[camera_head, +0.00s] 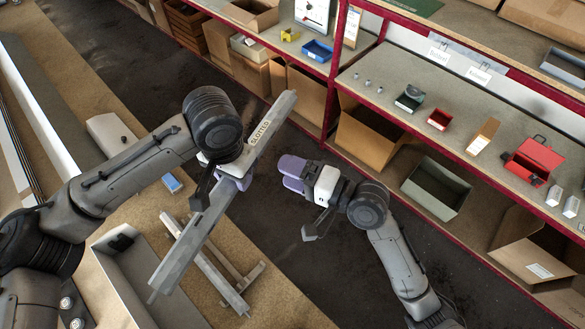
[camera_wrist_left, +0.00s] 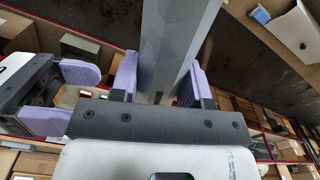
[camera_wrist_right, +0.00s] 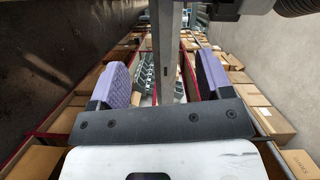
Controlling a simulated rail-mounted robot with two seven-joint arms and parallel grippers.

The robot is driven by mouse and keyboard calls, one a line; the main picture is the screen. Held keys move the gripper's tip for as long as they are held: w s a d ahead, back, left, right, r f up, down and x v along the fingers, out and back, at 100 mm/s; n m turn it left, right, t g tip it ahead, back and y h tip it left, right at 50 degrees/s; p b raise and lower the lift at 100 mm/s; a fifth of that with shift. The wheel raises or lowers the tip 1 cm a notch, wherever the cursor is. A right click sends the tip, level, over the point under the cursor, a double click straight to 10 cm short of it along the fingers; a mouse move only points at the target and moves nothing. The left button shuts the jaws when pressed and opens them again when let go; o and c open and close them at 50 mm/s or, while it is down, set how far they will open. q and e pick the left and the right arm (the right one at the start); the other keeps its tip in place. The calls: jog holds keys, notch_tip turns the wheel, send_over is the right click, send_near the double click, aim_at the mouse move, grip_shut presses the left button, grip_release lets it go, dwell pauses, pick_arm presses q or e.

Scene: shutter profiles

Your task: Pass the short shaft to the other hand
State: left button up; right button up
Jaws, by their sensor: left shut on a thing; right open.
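The short shaft (camera_head: 203,225), a long grey faceted bar with a lettered label on its upper part, is tilted across the middle of the head view. My left gripper (camera_head: 243,181) is shut around it near its middle; the left wrist view shows the shaft (camera_wrist_left: 172,40) between the purple fingers (camera_wrist_left: 157,82). My right gripper (camera_head: 288,174) is open and empty, just right of the shaft, its purple fingers pointing at it. In the right wrist view the shaft (camera_wrist_right: 168,45) shows upright between the spread fingers (camera_wrist_right: 163,82), with no visible contact.
A red-framed shelf (camera_head: 375,98) with boxes and small parts runs along the right. Grey bars on a low stand (camera_head: 205,262) and a grey trough (camera_head: 130,270) lie below left. An open red toolbox (camera_head: 533,160) sits on the shelf. Dark floor is clear at lower middle.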

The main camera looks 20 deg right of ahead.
jog(key=w+a+m, duration=0.2)
jog(key=w+a, duration=0.6)
jog(key=a, duration=0.1)
jog(key=shift+r, duration=0.2)
dwell(0.3)
pick_arm(q)
jog(key=shift+s+d, duration=0.15)
pick_arm(e)
jog(key=c, duration=1.2)
pick_arm(q)
jog(key=o, duration=1.2)
